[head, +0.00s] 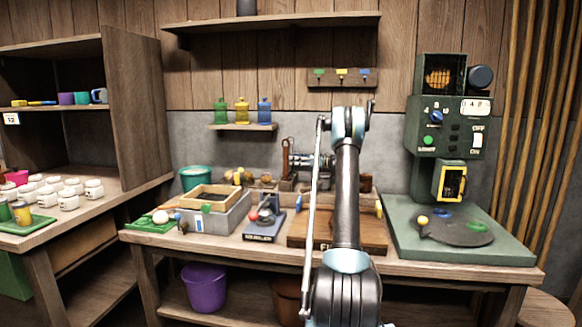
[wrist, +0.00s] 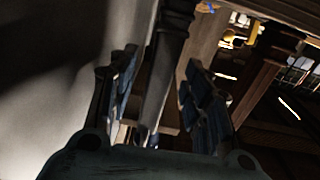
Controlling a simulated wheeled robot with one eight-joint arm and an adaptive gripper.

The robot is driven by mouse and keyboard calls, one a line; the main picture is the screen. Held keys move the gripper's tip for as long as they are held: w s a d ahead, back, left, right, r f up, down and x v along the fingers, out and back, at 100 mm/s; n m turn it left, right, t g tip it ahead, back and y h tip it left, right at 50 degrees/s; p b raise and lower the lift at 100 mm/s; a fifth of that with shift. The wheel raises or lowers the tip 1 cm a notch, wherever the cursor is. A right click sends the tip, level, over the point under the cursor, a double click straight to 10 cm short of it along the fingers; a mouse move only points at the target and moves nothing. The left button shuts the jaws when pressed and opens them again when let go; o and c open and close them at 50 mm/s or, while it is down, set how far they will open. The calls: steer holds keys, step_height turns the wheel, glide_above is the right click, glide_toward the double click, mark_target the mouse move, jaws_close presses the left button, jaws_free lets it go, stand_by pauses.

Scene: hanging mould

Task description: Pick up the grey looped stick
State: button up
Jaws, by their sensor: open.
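My gripper (wrist: 162,66) is open in the wrist view, with one dark finger on each side. A dark grey, round post (wrist: 165,70) with a wider collar near its top shows between the fingers; I cannot tell whether it is the stick or touches them. In the head view, my arm rises in the middle of the picture and hides my gripper. A thin pale grey rod (head: 312,215) runs beside the arm; I cannot tell whether it is part of me. I cannot make out the grey looped stick for certain in either view.
The bench holds a grey box (head: 215,217), a wooden board (head: 300,238) and a green machine (head: 447,125) on the right. A small shelf (head: 243,127) with three bottles hangs behind. In the wrist view, a pale surface lies left and wooden parts right.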

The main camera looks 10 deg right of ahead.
steer(key=shift+x, duration=1.1)
steer(key=shift+d, duration=0.1)
steer(key=shift+c, duration=0.6)
jaws_close()
